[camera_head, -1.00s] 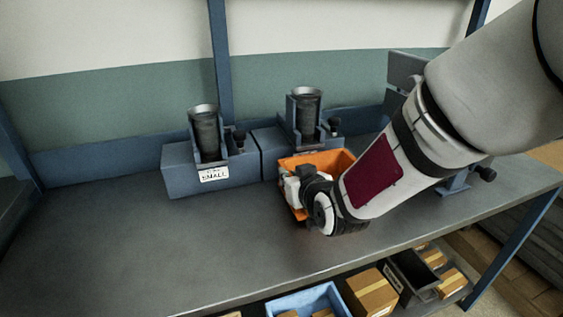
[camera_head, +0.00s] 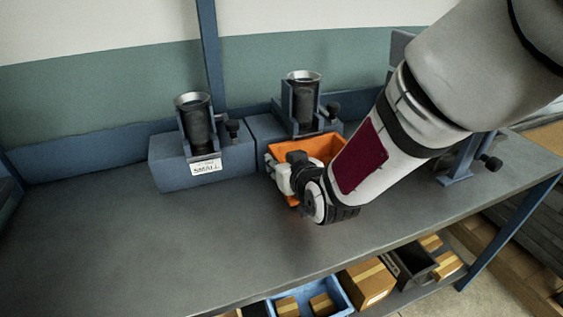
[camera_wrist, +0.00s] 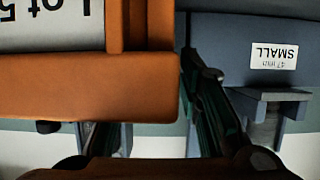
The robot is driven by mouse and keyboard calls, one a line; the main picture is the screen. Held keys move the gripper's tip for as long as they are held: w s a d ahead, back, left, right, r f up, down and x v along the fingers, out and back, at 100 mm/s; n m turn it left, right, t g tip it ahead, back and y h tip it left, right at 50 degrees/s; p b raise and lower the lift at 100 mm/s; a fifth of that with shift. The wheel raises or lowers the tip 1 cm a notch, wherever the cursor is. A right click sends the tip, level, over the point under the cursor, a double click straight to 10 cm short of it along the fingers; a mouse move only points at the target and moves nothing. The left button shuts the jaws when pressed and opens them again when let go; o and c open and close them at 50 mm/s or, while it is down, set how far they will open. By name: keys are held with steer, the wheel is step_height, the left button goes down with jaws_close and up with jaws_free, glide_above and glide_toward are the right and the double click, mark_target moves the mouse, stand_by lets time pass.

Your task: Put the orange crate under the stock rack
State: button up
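The orange crate (camera_head: 321,146) stands on the grey bench in front of the right-hand holder, partly hidden by my wrist. In the wrist view the crate (camera_wrist: 90,92) fills the upper left, close to the camera, with a white label reading "Lot 5" upside down. My gripper (camera_wrist: 150,125) is at the crate's near left side. Its fingers are apart: one passes behind the crate's edge at left, the other lies beside its right edge. I cannot tell whether they press on it. Which structure is the stock rack is not clear; a blue-grey frame (camera_head: 460,160) stands on the bench at right, half hidden by my arm.
A blue-grey holder labelled SMALL (camera_head: 200,150) with a dark cup stands left of the crate. A second holder (camera_head: 300,115) is right behind it. The bench (camera_head: 130,235) is clear at left and front. A lower shelf holds cartons (camera_head: 368,283) and a blue bin (camera_head: 345,290).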

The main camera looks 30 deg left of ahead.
steer(key=shift+r, duration=0.15)
steer(key=v, duration=1.2)
steer(key=shift+p, duration=0.4)
steer(key=shift+w, duration=0.1)
steer(key=s+d+r+m+g+h, duration=0.1)
steer(key=d+r+m+h, duration=0.2)
steer(key=d, duration=1)
steer(key=s+d+r+m+g+h, duration=0.15)
steer(key=d+h, duration=0.35)
steer(key=d, duration=0.8)
steer(key=s+d+m+g+h, duration=0.1)
steer(key=s+d+m+g, duration=0.1)
steer(key=s+d, duration=0.4)
steer(key=s+d+r+m+g+h, duration=0.1)
steer(key=s+d, duration=0.5)
steer(key=s, duration=0.6)
steer(key=shift+s+r+m+g, duration=0.35)
steer(key=shift+m+g, duration=0.4)
steer(key=shift+m, duration=0.5)
